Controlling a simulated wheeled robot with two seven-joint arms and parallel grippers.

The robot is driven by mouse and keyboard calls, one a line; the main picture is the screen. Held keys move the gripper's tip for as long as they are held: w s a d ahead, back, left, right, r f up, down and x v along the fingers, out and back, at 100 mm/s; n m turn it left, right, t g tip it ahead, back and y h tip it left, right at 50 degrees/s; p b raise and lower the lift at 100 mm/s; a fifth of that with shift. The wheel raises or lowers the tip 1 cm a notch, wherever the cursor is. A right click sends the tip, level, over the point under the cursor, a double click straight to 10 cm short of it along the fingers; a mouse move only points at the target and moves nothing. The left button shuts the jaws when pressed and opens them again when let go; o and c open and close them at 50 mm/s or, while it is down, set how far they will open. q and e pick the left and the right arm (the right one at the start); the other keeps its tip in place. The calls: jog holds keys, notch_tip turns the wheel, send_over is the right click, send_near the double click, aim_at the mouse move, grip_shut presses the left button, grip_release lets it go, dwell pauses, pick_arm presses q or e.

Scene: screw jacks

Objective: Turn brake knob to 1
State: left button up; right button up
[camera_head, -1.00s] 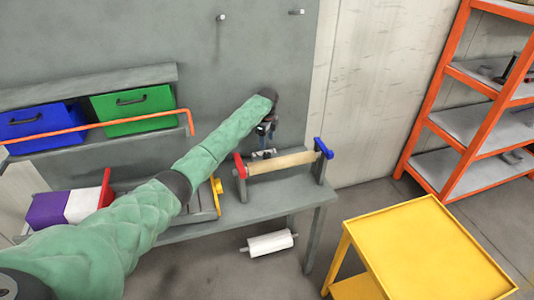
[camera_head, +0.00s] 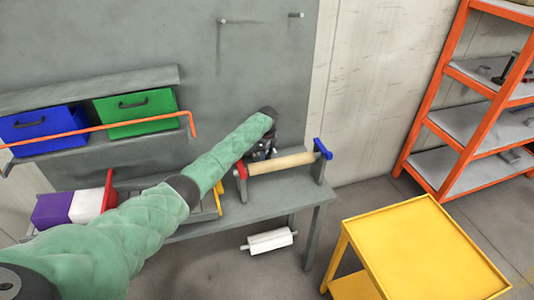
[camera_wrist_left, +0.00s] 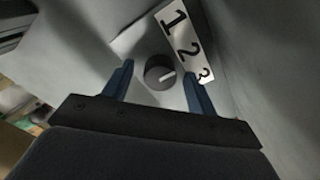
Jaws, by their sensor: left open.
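The brake knob (camera_wrist_left: 160,73) is a dark round dial with a short white line. A white strip (camera_wrist_left: 185,42) with 1, 2 and 3 lies beside it in the left wrist view. The line points toward the strip, roughly at its 3 end. My left gripper (camera_wrist_left: 158,68) is open, with its two blue fingers on either side of the knob; I cannot tell whether they touch it. In the head view the left gripper (camera_head: 263,150) is low over the bench by the roller stand and hides the knob. My right gripper is not in view.
The wooden roller (camera_head: 282,163) with red and blue ends stands on the grey bench (camera_head: 265,205). Green (camera_head: 135,114) and blue (camera_head: 40,125) bins sit behind an orange rail (camera_head: 90,128). A yellow cart (camera_head: 425,250) and an orange shelf (camera_head: 455,150) stand right. A white roller (camera_head: 269,241) lies below.

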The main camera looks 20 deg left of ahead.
pick_arm(q)
jog(key=c, duration=1)
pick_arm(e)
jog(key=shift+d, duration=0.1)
pick_arm(q)
jog(key=shift+r+n, duration=0.1)
jog(key=shift+n, duration=0.2)
jog(key=shift+n+p, duration=0.3)
jog(key=shift+n, duration=0.2)
jog(key=shift+n+p, duration=0.3)
jog(key=shift+n, duration=0.9)
jog(key=shift+n+p, duration=0.35)
jog(key=shift+n, duration=1.85)
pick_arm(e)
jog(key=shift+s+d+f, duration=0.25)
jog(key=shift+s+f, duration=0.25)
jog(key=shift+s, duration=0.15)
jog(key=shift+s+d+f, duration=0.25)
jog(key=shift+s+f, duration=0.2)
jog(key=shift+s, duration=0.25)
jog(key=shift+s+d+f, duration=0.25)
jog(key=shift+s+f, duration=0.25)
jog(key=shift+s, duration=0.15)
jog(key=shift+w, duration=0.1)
